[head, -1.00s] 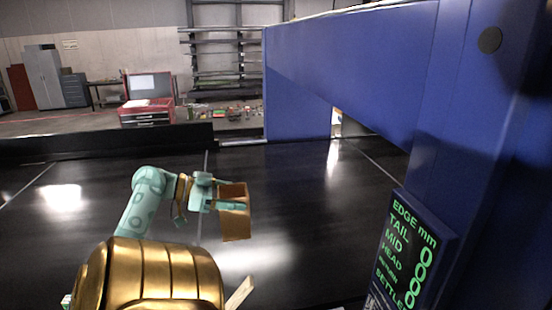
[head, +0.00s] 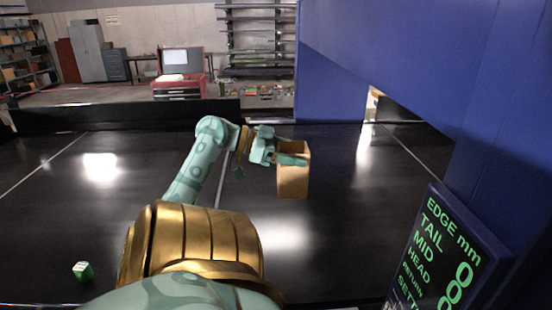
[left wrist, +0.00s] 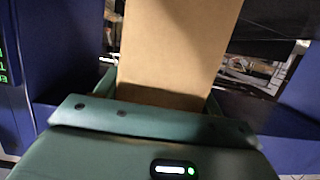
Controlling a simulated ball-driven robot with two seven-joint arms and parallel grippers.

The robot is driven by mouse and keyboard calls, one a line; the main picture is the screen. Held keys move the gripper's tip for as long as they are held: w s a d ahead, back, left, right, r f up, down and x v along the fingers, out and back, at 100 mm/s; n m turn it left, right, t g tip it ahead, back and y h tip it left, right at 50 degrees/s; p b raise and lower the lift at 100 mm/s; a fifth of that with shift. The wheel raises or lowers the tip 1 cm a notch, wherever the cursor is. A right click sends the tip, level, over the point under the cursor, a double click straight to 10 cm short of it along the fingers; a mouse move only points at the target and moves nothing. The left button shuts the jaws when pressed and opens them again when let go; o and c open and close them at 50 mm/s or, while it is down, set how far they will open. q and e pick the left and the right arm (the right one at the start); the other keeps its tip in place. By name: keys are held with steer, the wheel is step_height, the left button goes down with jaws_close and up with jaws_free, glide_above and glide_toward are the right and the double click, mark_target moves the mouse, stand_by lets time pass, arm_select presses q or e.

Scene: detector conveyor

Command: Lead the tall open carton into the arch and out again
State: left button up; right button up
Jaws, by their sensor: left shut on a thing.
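The tall open carton (head: 293,181) is brown and upright, over the black belt left of the blue arch (head: 335,85). Its open top shows in the head view; I cannot tell whether its base touches the belt. My left gripper (head: 291,159) is shut on the carton's upper part, with a finger inside the opening. In the left wrist view the carton (left wrist: 175,45) stands between the fingers of my left gripper (left wrist: 163,90) and hides what lies behind it. My right gripper is not in view.
The black belt (head: 325,225) is clear around the carton. A panel with green lettering (head: 440,255) stands at the lower right, by the arch. A low black wall (head: 120,116) runs along the far side.

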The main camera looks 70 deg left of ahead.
arm_select(q)
steer(key=w+d, duration=0.3)
steer(key=w, duration=0.8)
steer(key=w+d, duration=0.3)
steer(key=w, duration=0.7)
steer(key=w+d, duration=0.3)
steer(key=w, duration=0.8)
steer(key=s+a+p, duration=0.1)
steer(key=s+a, duration=0.2)
steer(key=s, duration=1)
steer(key=s+a+p, duration=0.1)
steer(key=s+a, duration=0.3)
steer(key=s, duration=0.8)
steer(key=s+a+p, duration=0.1)
steer(key=s+a, duration=0.2)
steer(key=s, duration=1)
steer(key=shift+s+a+p, duration=0.3)
steer(key=shift+a, duration=0.1)
